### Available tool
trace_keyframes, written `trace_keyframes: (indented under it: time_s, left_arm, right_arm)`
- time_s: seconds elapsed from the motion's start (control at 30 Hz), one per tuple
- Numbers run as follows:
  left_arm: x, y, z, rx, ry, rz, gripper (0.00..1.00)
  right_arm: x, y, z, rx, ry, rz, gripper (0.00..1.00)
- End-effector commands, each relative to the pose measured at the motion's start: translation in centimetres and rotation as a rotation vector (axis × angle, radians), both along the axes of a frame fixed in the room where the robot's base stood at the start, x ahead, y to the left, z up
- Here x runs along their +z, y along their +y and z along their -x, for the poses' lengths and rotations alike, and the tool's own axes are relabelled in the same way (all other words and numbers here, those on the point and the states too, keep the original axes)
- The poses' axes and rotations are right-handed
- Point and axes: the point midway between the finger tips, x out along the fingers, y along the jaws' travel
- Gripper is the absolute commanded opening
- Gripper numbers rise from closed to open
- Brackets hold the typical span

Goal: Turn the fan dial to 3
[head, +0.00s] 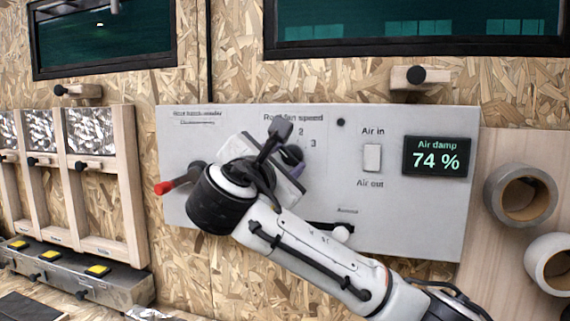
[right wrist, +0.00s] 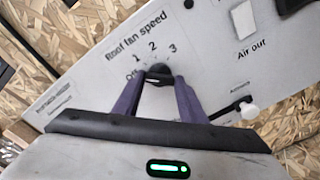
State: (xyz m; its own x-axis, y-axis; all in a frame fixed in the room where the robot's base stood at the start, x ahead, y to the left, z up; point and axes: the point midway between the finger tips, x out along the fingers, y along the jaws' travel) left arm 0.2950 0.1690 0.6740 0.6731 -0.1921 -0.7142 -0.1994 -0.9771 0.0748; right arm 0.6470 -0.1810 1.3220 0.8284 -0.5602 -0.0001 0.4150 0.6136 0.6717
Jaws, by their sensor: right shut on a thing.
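The fan dial (right wrist: 158,73) is a small dark knob under the printed words "Roof fan speed" on a white panel (head: 235,118). In the right wrist view, Off, 1, 2 and 3 are printed around it from left to right. My right gripper (right wrist: 158,84) has its purple fingers on either side of the dial and is shut on it. In the head view my right gripper (head: 292,157) and arm cover most of the dial; 2 and 3 show beside it. I cannot tell which setting the dial points to. My left gripper is out of view.
Beside the dial are a rocker switch (head: 372,157) marked Air in and Air out, and a display (head: 436,157) reading "Air damp 74 %". A white slider knob (head: 341,233) sits lower down. A red-tipped lever (head: 165,187) is at left, tape rolls (head: 541,195) at right.

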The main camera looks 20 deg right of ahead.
Motion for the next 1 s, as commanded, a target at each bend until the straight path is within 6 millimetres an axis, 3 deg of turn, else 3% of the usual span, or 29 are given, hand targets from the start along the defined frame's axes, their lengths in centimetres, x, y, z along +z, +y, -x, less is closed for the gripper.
trace_keyframes:
  time_s: [1.0]
  left_arm:
    - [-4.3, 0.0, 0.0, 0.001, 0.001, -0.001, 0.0]
  right_arm:
    - [-0.5, 0.2, 0.0, 0.0, -0.532, -0.8, 0.15]
